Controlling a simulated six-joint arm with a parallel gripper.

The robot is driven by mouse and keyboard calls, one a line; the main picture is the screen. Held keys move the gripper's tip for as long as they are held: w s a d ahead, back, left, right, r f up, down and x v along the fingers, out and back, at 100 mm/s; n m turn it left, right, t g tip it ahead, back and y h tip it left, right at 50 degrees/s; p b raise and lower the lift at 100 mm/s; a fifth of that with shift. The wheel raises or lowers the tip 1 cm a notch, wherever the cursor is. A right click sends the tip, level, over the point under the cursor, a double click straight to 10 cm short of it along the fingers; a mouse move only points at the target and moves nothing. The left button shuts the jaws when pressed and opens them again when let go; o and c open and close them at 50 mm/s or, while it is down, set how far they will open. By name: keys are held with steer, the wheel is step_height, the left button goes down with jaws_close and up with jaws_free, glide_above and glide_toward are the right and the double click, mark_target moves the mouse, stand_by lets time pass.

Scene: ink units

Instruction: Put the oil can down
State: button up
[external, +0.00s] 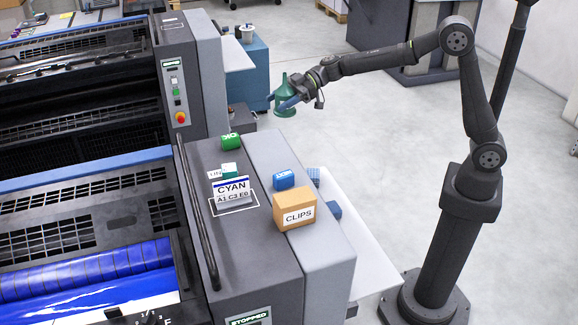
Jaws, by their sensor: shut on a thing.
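The green oil can (286,108) has a round body and a narrow upper part. It is held upright in the air, to the right of the blue cabinet and beyond the grey press cover. The fingers and wrist hide part of the can. My arm reaches left from its column at the right.
The grey cover (211,155) carries a green box (230,141), a CYAN card (231,186) and a white outlined rectangle (238,209). A blue box (284,179) and a CLIPS carton (294,212) stand to its right. The blue cabinet (250,77) has items on top.

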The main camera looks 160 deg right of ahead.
steer(key=shift+s+d+f, duration=0.1)
steer(key=shift+s+d, duration=0.05)
steer(key=shift+s, duration=0.15)
steer(key=w+f, duration=0.2)
steer(key=w, duration=0.1)
steer(key=w+f, duration=0.2)
steer(key=w, duration=0.2)
steer(key=w+f, duration=0.2)
steer(key=w, duration=0.2)
steer(key=shift+d+f, duration=0.2)
steer(key=shift+f, duration=0.2)
steer(key=shift+w+f, duration=0.1)
steer(key=shift+f, duration=1.95)
steer(key=shift+f, duration=0.15)
steer(key=o, duration=1.2)
steer(key=shift+o, duration=0.2)
